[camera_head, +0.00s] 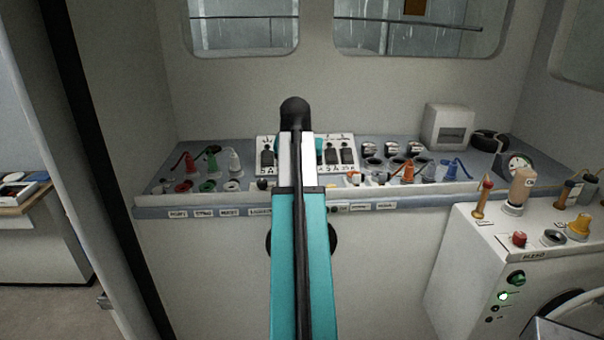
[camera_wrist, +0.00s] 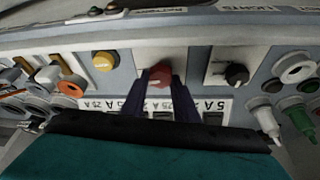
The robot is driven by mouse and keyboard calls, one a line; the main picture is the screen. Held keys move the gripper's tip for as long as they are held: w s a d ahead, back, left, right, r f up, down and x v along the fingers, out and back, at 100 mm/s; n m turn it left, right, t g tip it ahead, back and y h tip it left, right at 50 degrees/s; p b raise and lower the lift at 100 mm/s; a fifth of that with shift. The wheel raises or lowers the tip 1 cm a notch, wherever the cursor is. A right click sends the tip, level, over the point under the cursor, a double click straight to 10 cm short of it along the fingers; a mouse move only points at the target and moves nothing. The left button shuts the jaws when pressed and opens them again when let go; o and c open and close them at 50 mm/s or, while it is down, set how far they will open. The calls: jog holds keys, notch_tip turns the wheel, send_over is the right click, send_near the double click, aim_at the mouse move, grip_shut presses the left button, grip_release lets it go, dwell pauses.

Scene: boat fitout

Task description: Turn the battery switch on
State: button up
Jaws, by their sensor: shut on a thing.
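The battery switch is a red rotary knob (camera_wrist: 158,77) on a white plate (camera_wrist: 183,58), in the middle of the wrist view. My gripper (camera_wrist: 158,84) has its two dark fingers on either side of the knob and is shut on it. The fingers hide part of the knob, and I cannot clearly read which position it points to. In the head view my own teal arm covers the knob and the gripper.
A black knob (camera_wrist: 237,74) and a yellow button (camera_wrist: 103,61) sit on either side in the wrist view. Breakers, sockets and coloured plugs crowd the console (camera_head: 455,187). A white cabinet (camera_head: 470,255) with upright handles stands at the right.

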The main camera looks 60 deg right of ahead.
jog(key=shift+w+a+m+g, duration=0.15)
jog(key=shift+m+g, duration=0.25)
jog(key=shift+m, duration=0.6)
jog(key=o, duration=1.1)
jog(key=shift+c, duration=0.2)
jog(key=shift+r+p, duration=0.1)
jog(key=shift+p, duration=0.2)
jog(key=shift+a+r+p, duration=0.25)
jog(key=shift+r+p, duration=0.3)
jog(key=shift+r, duration=0.15)
jog(key=p+v, duration=0.8)
jog(key=v, duration=0.4)
jog(key=shift+a, duration=0.15)
jog(key=shift+f, duration=0.1)
